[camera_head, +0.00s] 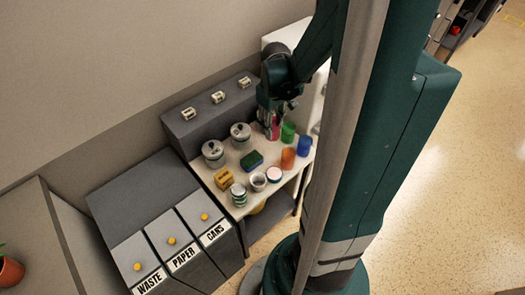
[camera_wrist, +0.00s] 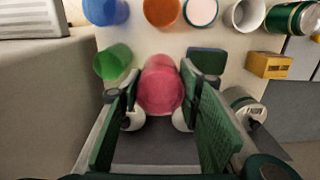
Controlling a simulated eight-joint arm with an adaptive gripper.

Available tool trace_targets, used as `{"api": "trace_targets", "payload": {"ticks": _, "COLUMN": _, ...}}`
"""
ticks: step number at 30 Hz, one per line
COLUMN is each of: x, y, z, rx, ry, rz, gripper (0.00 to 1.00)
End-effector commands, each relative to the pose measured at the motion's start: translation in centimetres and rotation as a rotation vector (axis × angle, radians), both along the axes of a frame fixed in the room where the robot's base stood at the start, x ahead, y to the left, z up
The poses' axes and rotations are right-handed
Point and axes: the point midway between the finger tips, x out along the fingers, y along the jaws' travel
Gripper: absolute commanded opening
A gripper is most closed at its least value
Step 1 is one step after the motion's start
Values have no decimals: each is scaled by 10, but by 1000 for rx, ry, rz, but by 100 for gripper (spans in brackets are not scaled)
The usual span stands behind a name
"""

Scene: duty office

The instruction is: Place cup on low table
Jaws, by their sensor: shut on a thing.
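A pink cup (camera_wrist: 160,84) sits between the two fingers of my gripper (camera_wrist: 157,118) in the wrist view, and the gripper is shut on it. In the head view my gripper (camera_head: 270,118) points down at the back right of a light-topped table, and only a strip of the pink cup (camera_head: 275,131) shows. I cannot tell whether the cup's base touches the tabletop (camera_head: 222,165). A green cup (camera_head: 288,132) stands close beside it. A blue cup (camera_head: 304,146) and an orange cup (camera_head: 288,158) stand nearer the right edge.
A white cup (camera_head: 258,181), a green-banded can (camera_head: 239,195), a yellow block (camera_head: 228,178), a blue-and-green sponge (camera_head: 251,159) and two lidded canisters (camera_head: 213,152) crowd the table. Labelled grey bins (camera_head: 172,230) stand at the left. Open floor (camera_head: 455,190) lies at the right.

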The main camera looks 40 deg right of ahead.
Motion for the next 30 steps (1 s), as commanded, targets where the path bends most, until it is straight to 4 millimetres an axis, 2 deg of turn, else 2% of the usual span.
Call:
{"api": "trace_targets", "payload": {"ticks": 13, "x": 0, "y": 0, "z": -49, "rx": 0, "ry": 0, "rz": 0, "gripper": 23}}
{"api": "trace_targets", "payload": {"ticks": 30, "x": 0, "y": 0, "z": -58, "rx": 0, "ry": 0, "rz": 0, "gripper": 23}}
